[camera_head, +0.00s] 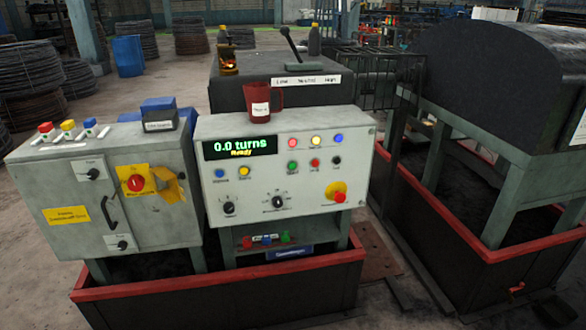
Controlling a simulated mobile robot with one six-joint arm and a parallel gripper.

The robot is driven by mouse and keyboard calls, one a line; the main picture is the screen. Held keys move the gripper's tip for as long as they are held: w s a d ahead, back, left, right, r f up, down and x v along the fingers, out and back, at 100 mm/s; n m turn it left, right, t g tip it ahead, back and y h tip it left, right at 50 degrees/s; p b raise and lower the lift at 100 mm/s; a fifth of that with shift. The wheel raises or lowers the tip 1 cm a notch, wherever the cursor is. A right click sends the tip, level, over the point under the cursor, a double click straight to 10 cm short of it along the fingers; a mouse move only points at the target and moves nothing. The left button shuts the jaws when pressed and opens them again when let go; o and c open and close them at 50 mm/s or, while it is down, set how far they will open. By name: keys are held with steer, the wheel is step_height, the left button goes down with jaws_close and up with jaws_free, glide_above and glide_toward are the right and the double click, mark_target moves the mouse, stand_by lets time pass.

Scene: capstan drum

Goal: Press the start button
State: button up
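The grey control panel (281,185) stands in the middle of the head view. A blue button (219,173) and a yellow button (244,171) sit below the display. My gripper is not in view.
A red mug (261,103) stands on the panel's top. A yellow-and-red stop button (336,191) and dark knobs sit low on the panel. A grey cabinet (75,215) with a red switch stands at left. A large dark drum housing (500,75) stands at right. Red-rimmed trays surround the bases.

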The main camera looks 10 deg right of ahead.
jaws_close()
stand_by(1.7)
